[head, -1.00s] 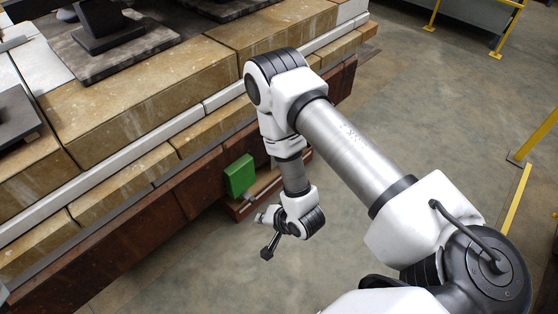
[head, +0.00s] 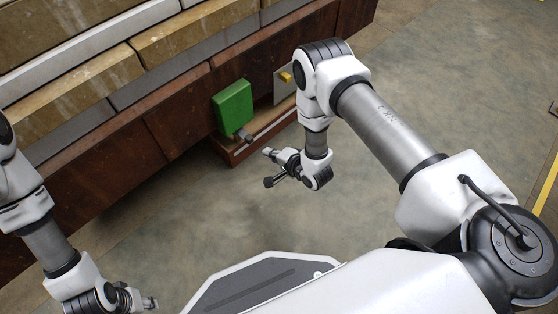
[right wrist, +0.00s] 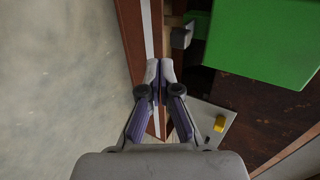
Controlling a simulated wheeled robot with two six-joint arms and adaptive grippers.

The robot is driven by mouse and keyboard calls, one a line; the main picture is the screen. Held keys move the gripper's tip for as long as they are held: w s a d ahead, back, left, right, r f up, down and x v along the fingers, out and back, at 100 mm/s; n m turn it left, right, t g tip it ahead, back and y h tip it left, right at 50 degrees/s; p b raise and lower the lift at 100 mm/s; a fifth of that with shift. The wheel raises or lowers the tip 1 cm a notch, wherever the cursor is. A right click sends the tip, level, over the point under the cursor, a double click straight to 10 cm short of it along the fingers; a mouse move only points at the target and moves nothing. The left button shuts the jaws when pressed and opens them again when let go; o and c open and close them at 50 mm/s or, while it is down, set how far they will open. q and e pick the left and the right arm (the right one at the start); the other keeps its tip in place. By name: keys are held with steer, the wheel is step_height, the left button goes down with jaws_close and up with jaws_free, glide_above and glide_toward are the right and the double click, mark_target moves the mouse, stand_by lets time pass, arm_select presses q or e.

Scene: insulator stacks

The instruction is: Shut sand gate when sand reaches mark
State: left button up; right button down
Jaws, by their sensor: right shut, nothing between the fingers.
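A green box (head: 232,107) is mounted on the rusty beam's side, with a small dark grey knob or lever end (head: 246,137) at its lower edge. In the right wrist view the green box (right wrist: 262,40) fills the top right and the grey knob (right wrist: 181,37) sticks out at its left. My right gripper (head: 269,153) is shut and empty, a little below and right of the knob, apart from it in the head view. My left gripper (head: 150,303) is at the bottom left, its fingers too small to read. No sand or level mark can be made out.
A grey plate with a yellow block (head: 285,78) sits right of the green box, partly behind my right arm. The rusty beam (head: 120,160) runs diagonally under stone blocks (head: 80,85). A low ledge (head: 262,137) juts out below the box. Concrete floor (head: 200,210) is clear in front.

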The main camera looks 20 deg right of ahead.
mark_target(252, 142)
steer(key=w+b, duration=0.1)
steer(key=w, duration=0.1)
steer(key=w+a+b, duration=0.1)
steer(key=w+a+f, duration=0.1)
steer(key=w, duration=0.1)
steer(key=shift+w+b, duration=0.35)
steer(key=shift+b, duration=0.05)
steer(key=shift+a, duration=0.1)
